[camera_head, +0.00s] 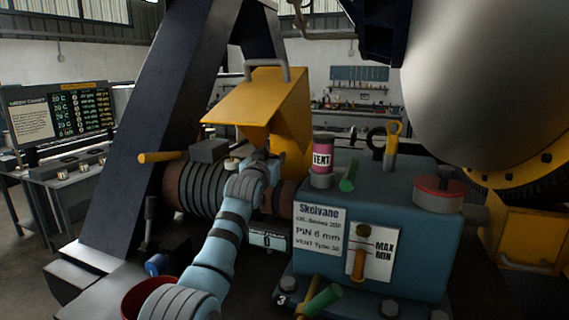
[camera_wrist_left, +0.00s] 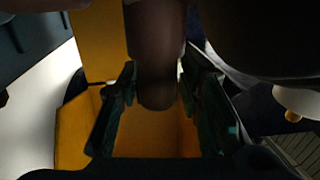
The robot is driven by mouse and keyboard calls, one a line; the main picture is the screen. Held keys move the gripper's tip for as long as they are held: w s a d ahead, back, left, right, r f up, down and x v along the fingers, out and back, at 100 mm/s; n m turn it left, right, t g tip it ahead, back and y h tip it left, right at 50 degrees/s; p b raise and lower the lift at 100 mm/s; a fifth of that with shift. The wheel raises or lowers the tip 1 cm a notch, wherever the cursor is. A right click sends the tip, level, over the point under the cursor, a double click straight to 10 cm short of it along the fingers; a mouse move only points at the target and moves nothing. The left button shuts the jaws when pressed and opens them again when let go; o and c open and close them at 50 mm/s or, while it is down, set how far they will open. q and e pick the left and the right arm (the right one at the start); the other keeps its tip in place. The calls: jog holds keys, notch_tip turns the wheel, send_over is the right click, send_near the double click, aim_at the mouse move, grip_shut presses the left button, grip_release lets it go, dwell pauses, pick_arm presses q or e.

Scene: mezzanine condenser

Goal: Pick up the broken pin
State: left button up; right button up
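I cannot make out the broken pin in either view. My left arm reaches up from the bottom of the head view, and its gripper (camera_head: 262,158) is under the raised yellow guard (camera_head: 262,100), beside the machine's shaft line. In the left wrist view the gripper (camera_wrist_left: 160,105) has its two dark fingers apart, with a dark brown cylindrical part (camera_wrist_left: 158,50) showing between them. I cannot tell whether they touch it. The yellow guard wall shows behind them in shadow. My right gripper is not in view.
A ribbed motor (camera_head: 200,187) lies left of the gripper. A red-rimmed bucket (camera_head: 140,298) is at bottom left, close to my arm.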

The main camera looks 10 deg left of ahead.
pick_arm(q)
jog(key=shift+s+d+r, duration=0.15)
jog(key=shift+s+r, duration=0.05)
jog(key=shift+s, duration=0.15)
jog(key=shift+c, duration=1.4)
jog(key=shift+s+r, duration=0.15)
jog(key=shift+s, duration=0.1)
grip_shut()
jog(key=shift+w, duration=0.15)
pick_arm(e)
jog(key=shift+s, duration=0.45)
